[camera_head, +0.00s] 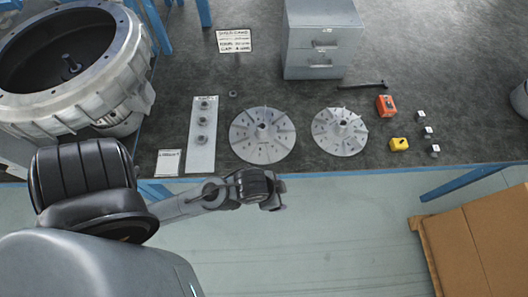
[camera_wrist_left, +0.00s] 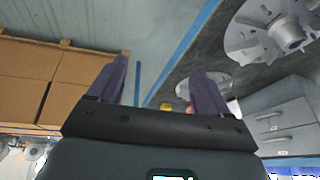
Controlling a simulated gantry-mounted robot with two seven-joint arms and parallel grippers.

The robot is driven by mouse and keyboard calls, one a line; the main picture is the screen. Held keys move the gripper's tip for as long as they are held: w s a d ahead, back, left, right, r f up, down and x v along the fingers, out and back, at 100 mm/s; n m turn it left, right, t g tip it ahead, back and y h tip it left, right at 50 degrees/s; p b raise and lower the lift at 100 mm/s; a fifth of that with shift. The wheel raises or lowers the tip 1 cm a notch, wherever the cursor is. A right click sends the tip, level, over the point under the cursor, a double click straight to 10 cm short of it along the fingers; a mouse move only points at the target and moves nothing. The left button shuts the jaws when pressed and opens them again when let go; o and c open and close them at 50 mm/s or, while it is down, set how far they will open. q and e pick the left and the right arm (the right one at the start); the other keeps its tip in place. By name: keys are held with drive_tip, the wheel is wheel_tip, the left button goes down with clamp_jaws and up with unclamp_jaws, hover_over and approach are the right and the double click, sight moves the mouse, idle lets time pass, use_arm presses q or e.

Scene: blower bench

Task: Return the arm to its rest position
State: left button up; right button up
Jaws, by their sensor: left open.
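My left arm (camera_head: 200,205) comes in from the left in the head view. Its gripper (camera_head: 278,193) is in front of the bench's near edge, over the floor, and apart from the bench parts. In the left wrist view, the two dark fingers (camera_wrist_left: 158,80) stand wide apart with nothing held between them. My right gripper is in neither view.
Cardboard boxes (camera_head: 475,240) stand at right. Floor between is clear.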

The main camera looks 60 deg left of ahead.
use_arm(q)
drive_tip(key=s, duration=0.1)
drive_tip(key=s+a+n, duration=0.1)
drive_tip(key=s+g, duration=0.1)
drive_tip(key=shift+s+a+r+n, duration=0.2)
drive_tip(key=shift+a+n, duration=0.1)
drive_tip(key=shift+n, duration=0.1)
